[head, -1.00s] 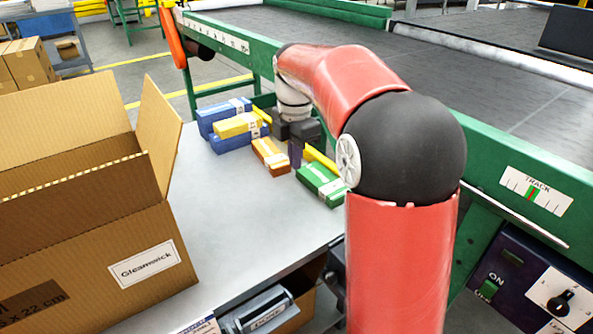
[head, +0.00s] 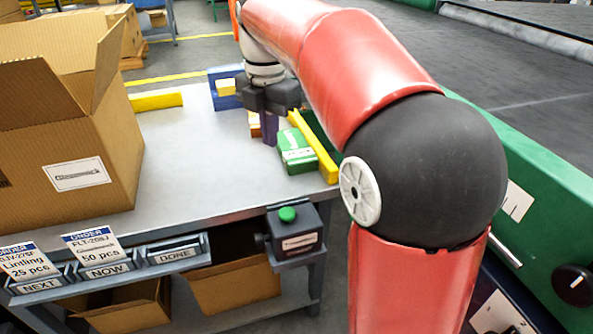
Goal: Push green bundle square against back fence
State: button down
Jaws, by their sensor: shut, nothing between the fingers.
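The green bundle (head: 297,158) with a white band lies on the grey table near its right edge, in the head view. A yellow fence bar (head: 316,150) runs along that edge just right of the bundle. They are close together; I cannot tell whether they touch along the full length. My gripper (head: 269,128) points down with its fingers shut and empty, just beyond and left of the bundle. Whether it touches the bundle is unclear. An orange bundle (head: 254,125) is partly hidden behind the fingers. My arm hides part of the area behind the fence.
Another yellow bar (head: 156,101) is on the table's far left. A large open carton (head: 85,150) fills the left side. The table's middle is clear.

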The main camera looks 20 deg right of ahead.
aim_at(273, 188)
notch_tip(273, 188, down, 10)
jog(key=b, duration=0.2)
jog(key=shift+s+f+b, duration=0.1)
jog(key=shift+b, duration=0.2)
jog(key=shift+w+d, duration=0.8)
jog(key=shift+d, duration=0.2)
jog(key=shift+w+d, duration=0.45)
jog(key=shift+d, duration=0.15)
